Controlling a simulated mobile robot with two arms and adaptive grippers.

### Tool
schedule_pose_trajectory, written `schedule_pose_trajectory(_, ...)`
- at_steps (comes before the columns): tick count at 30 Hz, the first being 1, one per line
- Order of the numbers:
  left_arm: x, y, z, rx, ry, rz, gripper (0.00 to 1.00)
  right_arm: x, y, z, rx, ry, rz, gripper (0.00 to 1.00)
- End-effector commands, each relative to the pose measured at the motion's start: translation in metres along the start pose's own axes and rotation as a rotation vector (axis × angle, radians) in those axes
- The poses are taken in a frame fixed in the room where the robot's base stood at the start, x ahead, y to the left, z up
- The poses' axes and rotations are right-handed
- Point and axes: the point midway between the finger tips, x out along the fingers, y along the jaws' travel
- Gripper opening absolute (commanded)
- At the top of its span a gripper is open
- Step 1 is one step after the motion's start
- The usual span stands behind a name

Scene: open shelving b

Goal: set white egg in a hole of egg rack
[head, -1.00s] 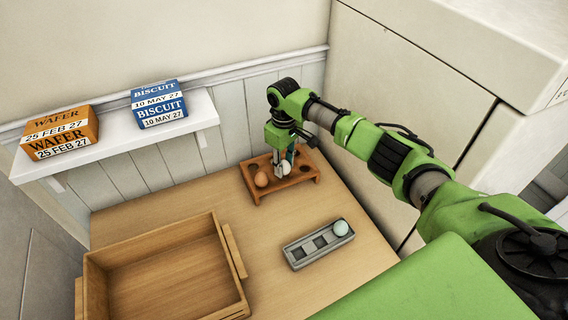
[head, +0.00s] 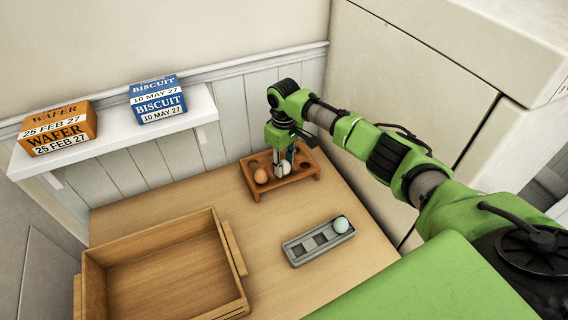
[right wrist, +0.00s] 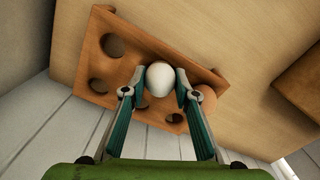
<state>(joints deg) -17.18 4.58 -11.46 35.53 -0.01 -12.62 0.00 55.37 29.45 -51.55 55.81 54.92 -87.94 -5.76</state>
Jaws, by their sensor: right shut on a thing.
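The egg rack (head: 306,187) is a low brown wooden stand with round holes at the back of the table; it also shows in the right wrist view (right wrist: 101,65). The white egg (right wrist: 160,77) is between the fingertips of my right gripper (right wrist: 157,84), which is shut on it. In the head view the white egg (head: 285,167) is partly hidden by the right gripper (head: 281,171), at the rack's middle. I cannot tell whether it rests in a hole. A brown egg (head: 261,176) sits in the rack beside it. My left gripper is not in view.
A grey tray (head: 296,255) with square slots holds a pale blue egg (head: 341,225). An open wooden box (head: 165,227) stands front left. A wall shelf (head: 205,115) bears an orange wafer box (head: 60,130) and a blue biscuit box (head: 158,100). A tall cream cabinet (head: 400,65) stands right.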

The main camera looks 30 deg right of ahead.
Motion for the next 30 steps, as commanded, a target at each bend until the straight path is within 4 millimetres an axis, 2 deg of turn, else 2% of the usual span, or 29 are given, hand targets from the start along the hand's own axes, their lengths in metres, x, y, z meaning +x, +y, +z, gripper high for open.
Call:
schedule_pose_trajectory(14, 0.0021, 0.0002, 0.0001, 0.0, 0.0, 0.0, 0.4, 0.0041, 0.0, -0.0001, 0.0, 0.0, 0.0, 0.2)
schedule_pose_trajectory(15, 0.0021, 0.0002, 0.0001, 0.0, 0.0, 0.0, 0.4, 0.0041, 0.0, -0.0001, 0.0, 0.0, 0.0, 0.33)
schedule_pose_trajectory(17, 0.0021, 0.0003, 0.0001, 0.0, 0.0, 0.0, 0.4, 0.0041, 0.0, -0.0001, 0.0, 0.0, 0.0, 0.47)
schedule_pose_trajectory(26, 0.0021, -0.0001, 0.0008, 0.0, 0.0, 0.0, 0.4, 0.004, 0.0001, 0.0, 0.0, 0.0, 0.0, 0.47)
schedule_pose_trajectory(30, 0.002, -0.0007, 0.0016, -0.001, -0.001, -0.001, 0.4, -0.0032, 0.0003, -0.0005, 0.0, 0.001, 0.0, 0.47)
